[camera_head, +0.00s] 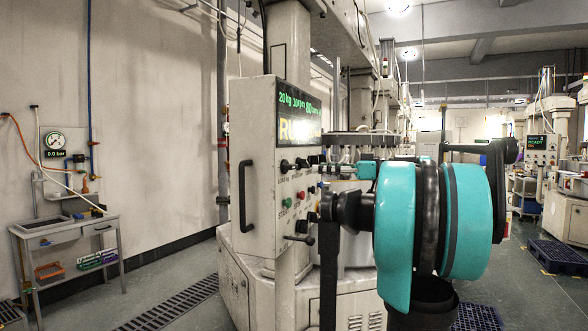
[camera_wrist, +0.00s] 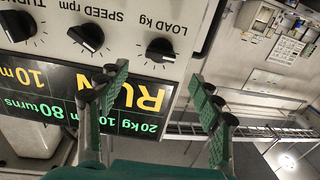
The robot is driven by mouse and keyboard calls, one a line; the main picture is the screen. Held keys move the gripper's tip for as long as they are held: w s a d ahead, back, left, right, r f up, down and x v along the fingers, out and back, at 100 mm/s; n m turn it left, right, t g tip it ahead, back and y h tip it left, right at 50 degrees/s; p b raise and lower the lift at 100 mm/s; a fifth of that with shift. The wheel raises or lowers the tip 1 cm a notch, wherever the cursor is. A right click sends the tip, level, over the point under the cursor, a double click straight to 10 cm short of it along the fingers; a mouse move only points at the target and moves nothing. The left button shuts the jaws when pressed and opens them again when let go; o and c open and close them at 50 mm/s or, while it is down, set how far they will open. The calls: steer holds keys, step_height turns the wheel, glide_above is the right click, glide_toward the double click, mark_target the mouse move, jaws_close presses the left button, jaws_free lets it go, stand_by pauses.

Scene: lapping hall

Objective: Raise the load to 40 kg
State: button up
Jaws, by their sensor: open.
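The load knob (camera_wrist: 160,50), labelled LOAD kg, is a black pointer knob on the pale machine panel (camera_head: 262,215). The wrist view shows it upside down. The display (camera_head: 299,115) reads 20 kg and RUN in the head view, and also shows in the wrist view (camera_wrist: 60,100). My gripper (camera_wrist: 158,80) is open and empty. In the head view my gripper (camera_head: 325,168) is at the panel's right side, partly hiding the knob row.
The speed knob (camera_wrist: 87,36) and turns knob (camera_wrist: 17,25) sit beside the load knob. A side table (camera_head: 65,240) stands at left. Open floor lies between.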

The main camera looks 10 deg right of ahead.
mark_target(295, 167)
steer(key=x, duration=1)
steer(key=c, duration=1.2)
steer(key=shift+m, duration=0.3)
steer(key=m, duration=1.1)
